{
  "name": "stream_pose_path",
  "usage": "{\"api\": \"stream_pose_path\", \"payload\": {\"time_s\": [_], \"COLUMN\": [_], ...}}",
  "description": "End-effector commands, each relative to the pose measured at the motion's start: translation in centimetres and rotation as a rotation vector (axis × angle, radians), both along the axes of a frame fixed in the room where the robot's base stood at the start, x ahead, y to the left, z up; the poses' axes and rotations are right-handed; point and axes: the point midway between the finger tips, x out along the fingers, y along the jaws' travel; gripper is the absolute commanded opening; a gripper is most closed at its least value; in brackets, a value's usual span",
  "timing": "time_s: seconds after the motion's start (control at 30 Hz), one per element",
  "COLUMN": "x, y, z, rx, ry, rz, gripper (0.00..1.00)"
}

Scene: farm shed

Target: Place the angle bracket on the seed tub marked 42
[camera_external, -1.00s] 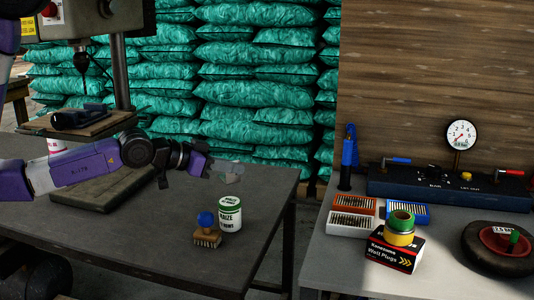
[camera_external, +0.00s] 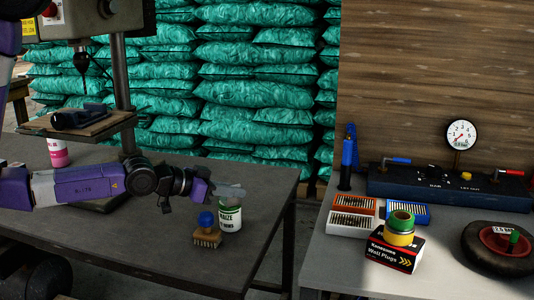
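The white seed tub (camera_external: 230,219) with a green band and dark print stands upright on the dark table. Its print reads partly as "MAIZE"; I cannot make out a 42. A flat grey metal piece, which looks like the angle bracket (camera_external: 229,191), sticks out to the right from my gripper (camera_external: 209,188). My gripper seems shut on its left end, though the fingers are small and dark. The bracket is over the tub's top and hides most of the lid. I cannot tell whether it touches the lid.
A brush with a blue knob (camera_external: 206,219) stands just left of the tub, under my gripper. A pink and white container (camera_external: 57,152) stands at the back left by the drill press (camera_external: 115,80). A second bench (camera_external: 340,255) at right holds boxes and a gauge.

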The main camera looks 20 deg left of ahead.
Motion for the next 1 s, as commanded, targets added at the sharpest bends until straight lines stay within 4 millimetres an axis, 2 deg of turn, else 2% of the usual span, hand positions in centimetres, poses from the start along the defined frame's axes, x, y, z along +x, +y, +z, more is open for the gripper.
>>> {"api": "stream_pose_path", "payload": {"time_s": [0.03,0.1,0.47,0.63,1.0], "x": [0.0,0.0,0.0,-1.4,-6.0], "y": [0.0,0.0,0.0,1.5,6.0], "z": [0.0,0.0,0.5,0.9,3.6], "rx": [0.000,0.000,0.000,0.002,0.002], "ry": [0.000,0.000,0.000,0.002,0.002], "rz": [0.000,0.000,0.000,0.001,0.001], "gripper": [0.16,0.24,0.24,0.24,0.24]}}
